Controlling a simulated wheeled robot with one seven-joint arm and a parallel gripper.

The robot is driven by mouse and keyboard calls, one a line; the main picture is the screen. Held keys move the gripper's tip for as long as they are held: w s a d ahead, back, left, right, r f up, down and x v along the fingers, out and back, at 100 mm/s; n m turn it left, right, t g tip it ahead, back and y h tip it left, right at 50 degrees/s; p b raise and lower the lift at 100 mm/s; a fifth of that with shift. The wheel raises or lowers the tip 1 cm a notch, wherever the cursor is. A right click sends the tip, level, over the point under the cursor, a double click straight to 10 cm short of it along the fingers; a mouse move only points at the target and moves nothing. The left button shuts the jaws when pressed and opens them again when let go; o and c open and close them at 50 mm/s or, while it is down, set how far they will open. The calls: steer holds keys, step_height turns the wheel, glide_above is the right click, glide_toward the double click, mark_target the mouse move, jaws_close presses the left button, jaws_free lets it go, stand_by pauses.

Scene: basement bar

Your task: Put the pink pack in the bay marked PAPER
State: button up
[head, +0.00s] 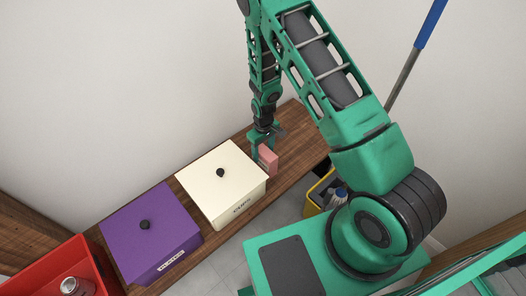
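The pink pack (269,160) is upright over the wooden bench, just right of the cream box's far corner. My gripper (265,143) is right at the pack's upper end, with its fingers partly hidden. I cannot tell whether the fingers are closed on the pack, or whether the pack rests on the bench. The cream box (222,180) has a closed lid with a dark knob. A purple box (150,228) stands left of it, also lidded with a dark knob.
The boxes stand on a wooden bench (295,150) along the wall. A red bin (62,258) with a can (78,286) is at the lower left. A yellow bin (311,202) holding several items is at the right, close to my base. Bare bench lies right of the pack.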

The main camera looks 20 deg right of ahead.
steer(key=shift+r, duration=0.15)
step_height(320, 180, up, 12)
stand_by(0.7)
